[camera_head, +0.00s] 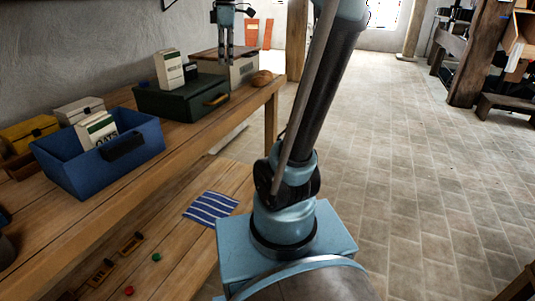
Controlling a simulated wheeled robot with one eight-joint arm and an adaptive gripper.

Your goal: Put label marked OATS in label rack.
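A white carton or label block (97,128) with green trim and what reads as OATS stands tilted inside the blue bin (68,172) on the left of the bench. I cannot tell whether it is a label or a package. Small wooden holders (103,270) lie on the lower board and could be label racks, but they are too small to tell. My gripper (225,58) is at the top, pointing down above the far bench end, well away from the OATS piece. Its fingers look apart, with nothing seen between them.
A dark green box (175,104) with a handle stands mid-bench, with white cartons (168,70) on it. Behind are a pale box (243,68) and a round brown item (262,78). A striped cloth (210,207) lies on the lower board. Open tiled floor is right.

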